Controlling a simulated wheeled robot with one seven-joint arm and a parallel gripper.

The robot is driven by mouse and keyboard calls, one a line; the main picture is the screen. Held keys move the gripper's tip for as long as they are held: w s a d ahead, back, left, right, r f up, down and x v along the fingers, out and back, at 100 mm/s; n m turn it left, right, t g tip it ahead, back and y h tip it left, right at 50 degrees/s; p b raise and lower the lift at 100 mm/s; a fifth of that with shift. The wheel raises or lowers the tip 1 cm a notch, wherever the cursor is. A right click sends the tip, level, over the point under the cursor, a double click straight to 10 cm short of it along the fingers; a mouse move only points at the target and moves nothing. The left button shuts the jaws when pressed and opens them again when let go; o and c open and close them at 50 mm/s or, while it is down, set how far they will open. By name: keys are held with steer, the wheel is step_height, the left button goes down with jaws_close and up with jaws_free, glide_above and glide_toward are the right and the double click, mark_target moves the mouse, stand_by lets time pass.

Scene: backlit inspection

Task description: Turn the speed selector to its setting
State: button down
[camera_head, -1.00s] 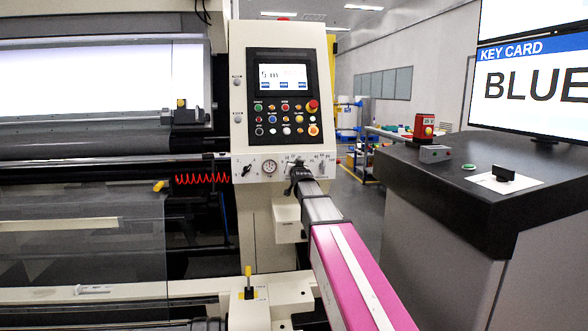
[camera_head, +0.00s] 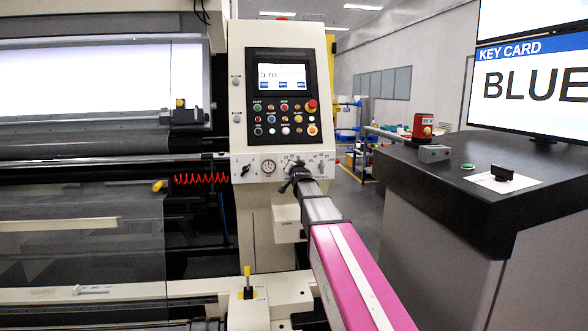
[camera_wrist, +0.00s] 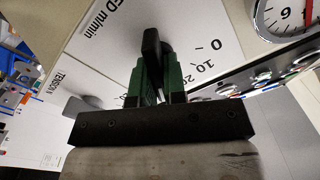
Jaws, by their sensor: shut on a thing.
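The speed selector (camera_wrist: 151,44) is a black bar-shaped knob on a white panel, with "ED m/min" showing beside it in the wrist view. Dial marks 0, 10 and 20 show to its right. My gripper (camera_wrist: 156,66) has green fingers, one on each side of the knob, and is shut on it. In the head view my gripper (camera_head: 297,174) is at the lower right of the machine's control panel, and it hides most of the selector. Part of the dial scale shows around it. The exact mark the knob points to cannot be told.
A gauge (camera_head: 268,167) and another small selector (camera_head: 246,171) sit left of my gripper. The display (camera_head: 282,75) and buttons are above. A dark console (camera_head: 440,180) stands right, with a black knob (camera_head: 503,173) on a white plate. A screen (camera_head: 535,85) reads "KEY CARD BLUE".

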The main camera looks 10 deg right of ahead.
steer(key=c, duration=1.2)
jaws_free()
steer(key=s, duration=1.1)
